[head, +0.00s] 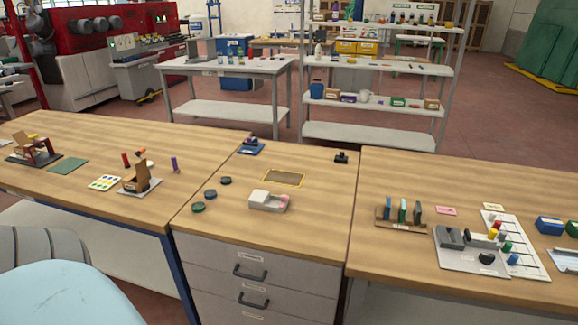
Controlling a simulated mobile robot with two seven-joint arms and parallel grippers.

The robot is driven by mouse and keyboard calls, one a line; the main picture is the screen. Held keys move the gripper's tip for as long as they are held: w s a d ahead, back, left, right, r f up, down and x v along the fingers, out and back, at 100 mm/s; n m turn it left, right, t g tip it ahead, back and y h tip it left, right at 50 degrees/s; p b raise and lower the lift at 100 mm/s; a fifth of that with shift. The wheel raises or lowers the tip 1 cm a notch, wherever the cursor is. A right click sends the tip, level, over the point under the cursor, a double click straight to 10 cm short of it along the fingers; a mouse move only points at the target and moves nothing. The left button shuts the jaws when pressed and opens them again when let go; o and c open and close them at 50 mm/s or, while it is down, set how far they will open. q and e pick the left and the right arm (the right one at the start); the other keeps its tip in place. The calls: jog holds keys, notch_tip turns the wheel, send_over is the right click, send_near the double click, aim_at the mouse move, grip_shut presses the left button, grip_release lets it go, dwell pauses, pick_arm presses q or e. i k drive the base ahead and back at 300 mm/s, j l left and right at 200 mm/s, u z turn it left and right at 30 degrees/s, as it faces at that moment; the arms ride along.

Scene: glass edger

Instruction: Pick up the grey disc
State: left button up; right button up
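Three small dark discs lie in a slanting row on the left part of the middle wooden worktop (318,200). The farthest disc (226,181) looks dark grey. The middle disc (211,193) looks dark bluish grey, and the nearest disc (198,207) is dark green. At this size I cannot tell for certain which of the two farther ones is the grey disc. All three lie flat and apart from each other. Neither of my grippers shows in the head view.
A whitish device (268,201) with a pink spot sits right of the discs. A yellow-edged mat (284,179) lies behind it. A small black object (341,158) stands at the back right. Grey drawers (262,278) are below. A pale blue rounded shape (65,297) fills the lower left.

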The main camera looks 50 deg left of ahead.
aim_at(226, 179)
jog(key=u, duration=1.85)
